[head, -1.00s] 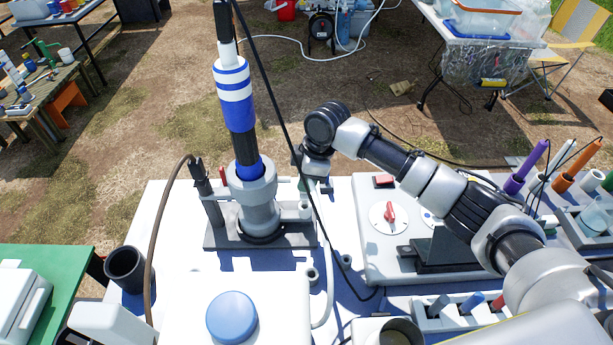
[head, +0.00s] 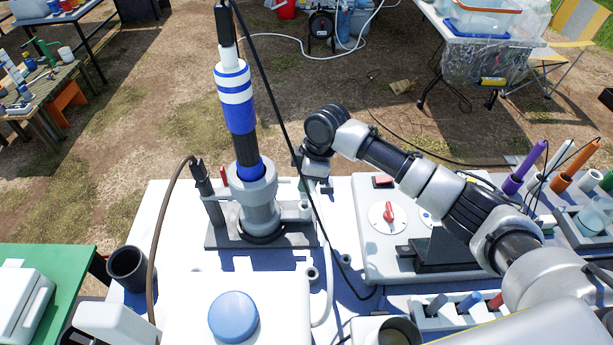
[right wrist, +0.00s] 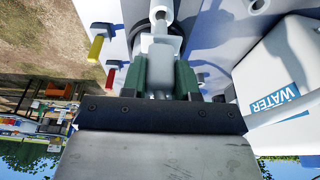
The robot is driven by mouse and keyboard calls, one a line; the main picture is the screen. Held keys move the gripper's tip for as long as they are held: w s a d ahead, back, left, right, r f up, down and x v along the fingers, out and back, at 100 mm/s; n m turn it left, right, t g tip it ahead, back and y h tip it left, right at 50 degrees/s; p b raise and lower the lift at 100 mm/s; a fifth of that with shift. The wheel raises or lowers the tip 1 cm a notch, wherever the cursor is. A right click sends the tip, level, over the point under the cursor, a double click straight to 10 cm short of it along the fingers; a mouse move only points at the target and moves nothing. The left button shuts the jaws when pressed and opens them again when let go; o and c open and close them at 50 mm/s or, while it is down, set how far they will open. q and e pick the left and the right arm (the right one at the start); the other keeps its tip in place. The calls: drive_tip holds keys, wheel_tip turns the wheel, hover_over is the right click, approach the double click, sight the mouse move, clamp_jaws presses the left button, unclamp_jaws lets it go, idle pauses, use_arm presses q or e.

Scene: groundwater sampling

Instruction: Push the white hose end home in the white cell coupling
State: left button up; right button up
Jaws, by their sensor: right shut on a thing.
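My right gripper (head: 314,184) reaches in beside the grey cell (head: 257,205), on its right side. In the right wrist view its green fingers (right wrist: 162,72) are shut on the pale hose end (right wrist: 162,48). The hose end lies in line with the white coupling (right wrist: 161,12) at the top of that view, and the two appear to meet. How deep the end sits in the coupling cannot be told. In the head view a white coupling (head: 305,209) shows at the cell's right side. The white hose (head: 329,285) runs down the bench. My left gripper is not in view.
A tall blue-and-white banded cylinder (head: 236,98) stands in the cell, with a black cable in front. A grey box with a red knob (head: 389,211) is to the right. Yellow (right wrist: 96,48) and red (right wrist: 110,78) handled parts lie left of my fingers.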

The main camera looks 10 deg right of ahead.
drive_tip(key=shift+f+b, duration=0.85)
drive_tip(key=shift+f, duration=1.4)
drive_tip(key=o, duration=0.9)
drive_tip(key=shift+r, duration=0.1)
drive_tip(key=b+v, duration=0.2)
drive_tip(key=v, duration=0.8)
drive_tip(key=shift+d+r, duration=0.15)
drive_tip(key=shift+r, duration=0.2)
